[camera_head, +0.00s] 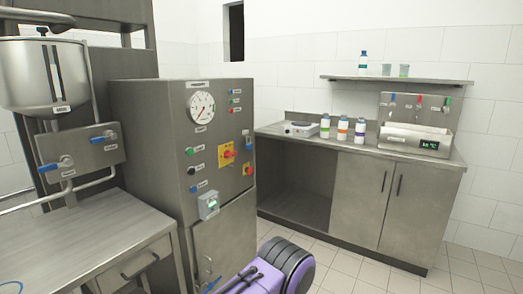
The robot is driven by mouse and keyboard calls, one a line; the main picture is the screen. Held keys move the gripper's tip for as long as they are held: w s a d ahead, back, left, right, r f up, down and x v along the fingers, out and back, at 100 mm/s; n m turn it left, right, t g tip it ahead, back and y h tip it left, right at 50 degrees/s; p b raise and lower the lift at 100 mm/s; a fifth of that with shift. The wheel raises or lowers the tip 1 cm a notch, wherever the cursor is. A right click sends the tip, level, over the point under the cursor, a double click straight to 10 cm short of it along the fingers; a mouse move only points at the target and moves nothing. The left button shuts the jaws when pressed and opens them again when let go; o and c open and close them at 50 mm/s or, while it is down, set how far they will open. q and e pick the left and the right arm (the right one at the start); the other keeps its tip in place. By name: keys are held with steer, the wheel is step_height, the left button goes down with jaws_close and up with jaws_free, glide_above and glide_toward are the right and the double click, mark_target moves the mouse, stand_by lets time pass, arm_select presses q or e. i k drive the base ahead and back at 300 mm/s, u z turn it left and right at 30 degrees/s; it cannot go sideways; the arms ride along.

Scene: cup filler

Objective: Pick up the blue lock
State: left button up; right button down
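Three small coloured items hang in a row on a metal board on the back counter, too small to make out their shape. The blue one (393,97), which may be the blue lock, is at the left, with a red one (419,101) in the middle and a green one (446,104) at the right. Neither of my grippers shows; only a purple and black part of my own body is at the bottom edge. Nothing of mine touches the hanging items.
A grey control cabinet (165,150) with a gauge (202,108) stands at centre left, beside a steel table (75,245). The counter (300,140) at the back holds several bottles and a device with a green display (407,140). Tiled floor (350,278) is clear before it.

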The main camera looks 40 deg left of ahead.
mark_target(247, 146)
steer(key=z, duration=0.05)
steer(key=i, duration=1.6)
steer(key=u, duration=0.35)
steer(key=i, duration=1.2)
steer(key=u, duration=1.7)
steer(key=i, duration=0.95)
steer(key=u, duration=0.85)
